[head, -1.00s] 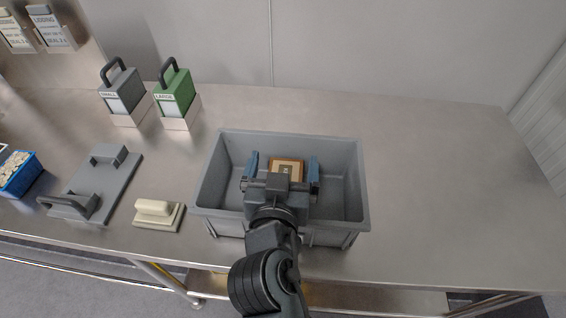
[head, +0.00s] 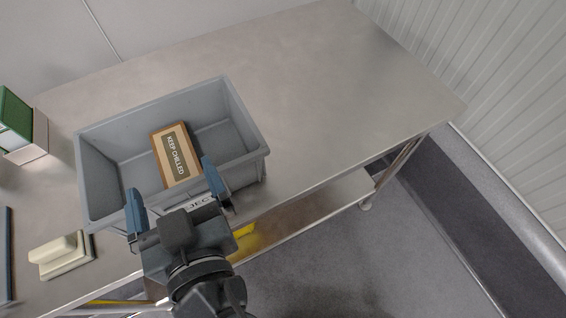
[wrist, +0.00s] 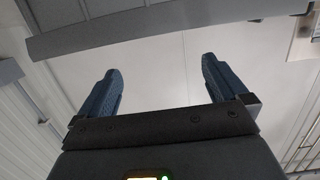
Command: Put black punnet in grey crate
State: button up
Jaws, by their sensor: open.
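The grey crate (head: 175,110) stands on the steel bench in the left half of the head view. A tan box (head: 174,146) with a dark "KEEP CHILLED" label lies inside it. I see no black punnet in either current view. My gripper (head: 170,176) is open, its two blue fingers apart and nothing visible between them in the wrist view (wrist: 160,68). In the head view it is at the crate's front edge, with the fingertips overlapping the crate. Their height above it is hard to tell. The gripper partly covers a white label on the crate's front.
A green holder (head: 16,112) stands at the left edge. The bench (head: 330,90) right of the crate is bare. Beyond its right end are floor and a ribbed wall (head: 490,100).

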jog(key=s+d+f+h, duration=0.15)
jog(key=d+f, duration=0.25)
jog(key=d, duration=0.6)
jog(key=s+d+f+h, duration=0.15)
jog(key=d+f, duration=0.25)
jog(key=d, duration=0.7)
jog(key=s+d+r+m+h, duration=0.2)
jog(key=s+d+r+m, duration=0.1)
jog(key=s+d, duration=0.4)
jog(key=s+d+r+m+t+h, duration=0.1)
jog(key=s+d+r+m+h, duration=0.2)
jog(key=s+d, duration=0.5)
jog(key=shift+d+r, duration=0.3)
jog(key=shift+d, duration=0.25)
jog(key=shift+s, duration=0.1)
jog(key=shift+c, duration=0.4)
